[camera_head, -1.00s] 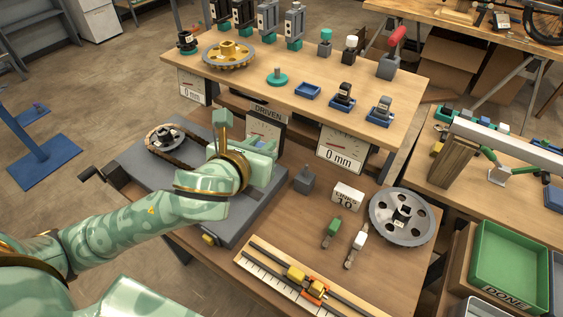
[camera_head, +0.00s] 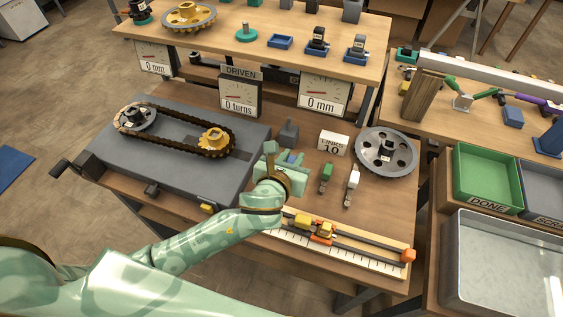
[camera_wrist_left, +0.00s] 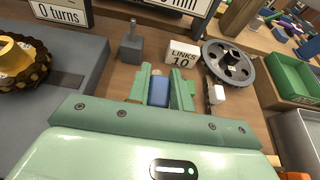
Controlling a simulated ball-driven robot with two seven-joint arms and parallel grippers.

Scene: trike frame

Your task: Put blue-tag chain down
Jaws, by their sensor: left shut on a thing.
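My left gripper (camera_head: 286,168) is low over the brown bench, just right of the grey drive plate. It is shut on the blue-tag chain, whose blue tag (camera_wrist_left: 158,92) shows between the fingers in the left wrist view. The tag (camera_head: 292,158) is mostly covered by the fingers in the head view. Its links are hidden, and I cannot tell whether it touches the bench. A green-tag chain (camera_head: 326,174) and a white-tag chain (camera_head: 352,184) lie to the right of the gripper. My right gripper is out of view.
A grey block with a post (camera_head: 289,133), a LINKS 10 sign (camera_head: 333,144) and a large grey sprocket wheel (camera_head: 387,152) stand near the gripper. A ruler fixture (camera_head: 340,250) lies in front. A chain loop (camera_head: 176,121) runs around two sprockets on the drive plate (camera_head: 180,171).

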